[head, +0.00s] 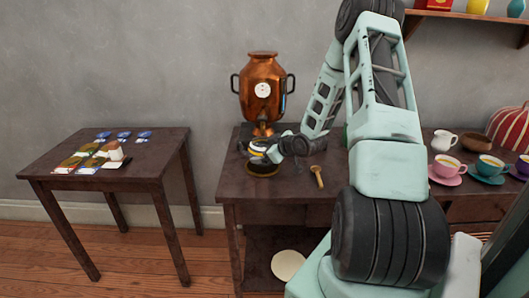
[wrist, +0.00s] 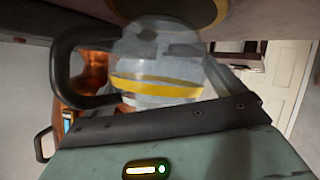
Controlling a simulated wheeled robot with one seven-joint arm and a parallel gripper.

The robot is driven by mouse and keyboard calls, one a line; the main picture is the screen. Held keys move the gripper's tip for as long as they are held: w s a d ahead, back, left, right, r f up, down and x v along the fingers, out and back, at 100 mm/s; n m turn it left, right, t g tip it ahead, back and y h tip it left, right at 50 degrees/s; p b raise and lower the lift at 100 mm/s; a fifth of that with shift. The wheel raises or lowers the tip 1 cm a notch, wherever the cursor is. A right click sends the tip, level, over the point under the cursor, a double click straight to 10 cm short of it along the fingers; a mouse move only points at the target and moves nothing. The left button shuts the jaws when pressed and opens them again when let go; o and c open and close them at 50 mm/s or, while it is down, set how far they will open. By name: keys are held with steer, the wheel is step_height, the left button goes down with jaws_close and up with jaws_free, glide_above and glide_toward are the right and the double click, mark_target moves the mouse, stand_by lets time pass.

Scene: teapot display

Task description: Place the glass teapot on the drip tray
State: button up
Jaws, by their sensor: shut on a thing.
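The glass teapot (wrist: 155,65) is clear, with a yellow band and a black handle. It shows small in the head view (head: 256,150), partly hidden by my gripper. My gripper (head: 272,152) is shut on it. In the wrist view a dark finger (wrist: 150,121) crosses in front of the teapot's body, and the picture is turned so the table is at the top. The drip tray (head: 263,171), a round dark disc with a tan rim, lies on the dark table directly under the teapot. I cannot tell whether the teapot touches it.
A copper urn (head: 263,85) stands just behind the tray. A small wooden tool (head: 317,177) lies to its right. A white jug (head: 444,140) and several cups on saucers stand at the right. A side table (head: 80,175) with packets is at the left.

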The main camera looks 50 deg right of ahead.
steer(key=shift+w+f, duration=0.3)
steer(key=shift+w, duration=0.15)
steer(key=shift+f, duration=0.4)
steer(key=shift+f, duration=0.1)
steer(key=o, duration=0.8)
steer(key=shift+f, duration=0.1)
steer(key=shift+s, duration=0.1)
